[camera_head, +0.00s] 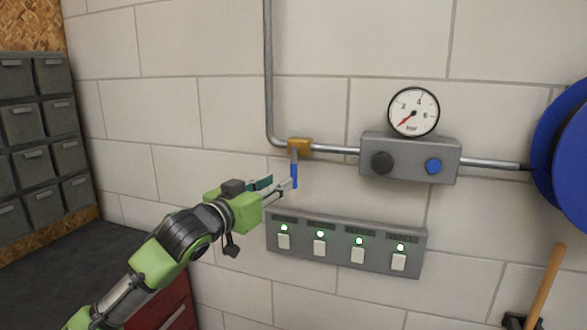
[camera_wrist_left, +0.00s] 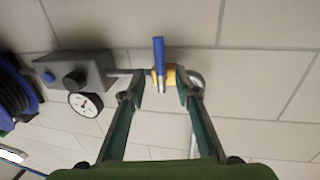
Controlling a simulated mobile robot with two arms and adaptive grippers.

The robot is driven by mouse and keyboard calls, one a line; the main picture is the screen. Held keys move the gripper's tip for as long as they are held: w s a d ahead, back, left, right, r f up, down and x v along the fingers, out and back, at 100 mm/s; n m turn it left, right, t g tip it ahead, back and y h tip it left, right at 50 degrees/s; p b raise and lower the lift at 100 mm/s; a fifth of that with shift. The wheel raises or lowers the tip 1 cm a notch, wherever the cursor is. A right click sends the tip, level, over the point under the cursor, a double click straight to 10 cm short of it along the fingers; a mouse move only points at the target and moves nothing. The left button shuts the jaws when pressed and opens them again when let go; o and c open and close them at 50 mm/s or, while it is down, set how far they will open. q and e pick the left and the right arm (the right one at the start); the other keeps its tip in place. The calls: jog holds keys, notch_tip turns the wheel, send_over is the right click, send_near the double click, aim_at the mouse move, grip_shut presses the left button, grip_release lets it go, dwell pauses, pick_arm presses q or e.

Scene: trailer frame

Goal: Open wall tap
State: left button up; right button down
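The wall tap (camera_head: 299,146) has a brass body on a grey pipe and a blue lever (camera_head: 294,176) that hangs down, across the pipe's run. My left gripper (camera_head: 287,187) is close to the lever's lower end in the head view. In the left wrist view the blue lever (camera_wrist_left: 158,58) and the brass body (camera_wrist_left: 170,75) lie ahead, between the lines of the two fingers. The fingers (camera_wrist_left: 160,98) are spread apart with nothing between them. I cannot tell whether a finger touches the lever. My right gripper is in neither view.
A grey box (camera_head: 410,157) with two knobs and a pressure gauge (camera_head: 413,111) is right of the tap. A switch panel (camera_head: 345,243) with lit green lamps sits below. A blue hose reel (camera_head: 568,150) is far right. Grey drawers (camera_head: 40,125) stand left.

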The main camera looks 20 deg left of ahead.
aim_at(292, 174)
pick_arm(q)
jog(key=p+x, duration=0.2)
jog(key=x, duration=0.5)
jog(key=shift+w+d+r+p, duration=0.1)
jog(key=shift+w+p, duration=0.25)
jog(key=shift+w, duration=0.05)
jog(key=shift+w+d, duration=0.15)
jog(key=shift+w, duration=0.3)
grip_shut()
